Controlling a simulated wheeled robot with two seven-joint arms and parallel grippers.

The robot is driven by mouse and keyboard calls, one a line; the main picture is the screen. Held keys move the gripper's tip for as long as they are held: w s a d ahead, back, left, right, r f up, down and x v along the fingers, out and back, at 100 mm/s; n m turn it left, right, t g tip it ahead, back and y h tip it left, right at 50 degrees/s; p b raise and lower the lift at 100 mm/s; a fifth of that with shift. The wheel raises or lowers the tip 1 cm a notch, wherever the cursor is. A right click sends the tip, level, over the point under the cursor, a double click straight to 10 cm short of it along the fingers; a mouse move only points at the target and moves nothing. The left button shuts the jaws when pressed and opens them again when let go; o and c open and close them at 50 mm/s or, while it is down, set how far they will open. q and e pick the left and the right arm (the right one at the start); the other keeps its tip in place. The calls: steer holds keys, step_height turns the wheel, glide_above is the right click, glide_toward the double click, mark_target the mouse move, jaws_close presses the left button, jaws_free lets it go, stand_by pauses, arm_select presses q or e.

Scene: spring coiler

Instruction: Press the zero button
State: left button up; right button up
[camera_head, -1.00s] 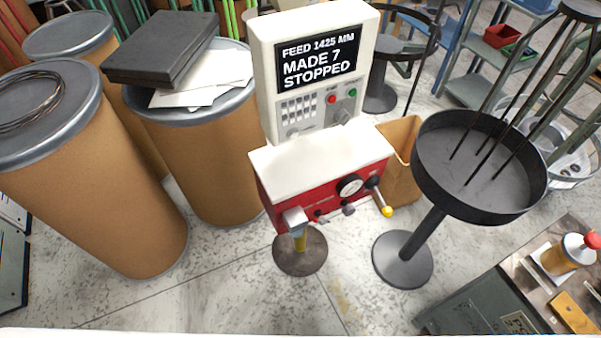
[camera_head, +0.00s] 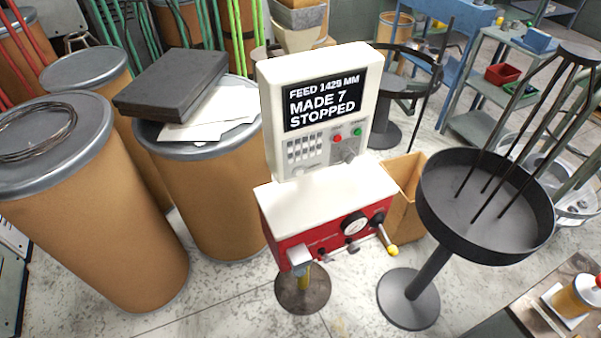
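The spring coiler is a red machine (camera_head: 325,240) with a white top on a single post. Its upright white control panel (camera_head: 265,120) faces me near the middle of the view. The screen (camera_head: 320,103) reads MADE 7 and STOPPED under a FEED line in MM. Below it are a keypad of small pale keys (camera_head: 305,149), a red button (camera_head: 337,139), a green button (camera_head: 357,132) and a grey knob (camera_head: 348,155). The labels are too small to read, so I cannot tell which is the zero button. Neither gripper is in view.
Brown drums (camera_head: 90,215) stand at the left, one with a dark box (camera_head: 172,82) and papers on its lid. A black round tray on a stand (camera_head: 485,205) is close at the right. A cardboard box (camera_head: 405,190) sits behind the machine. Bare floor shows in front.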

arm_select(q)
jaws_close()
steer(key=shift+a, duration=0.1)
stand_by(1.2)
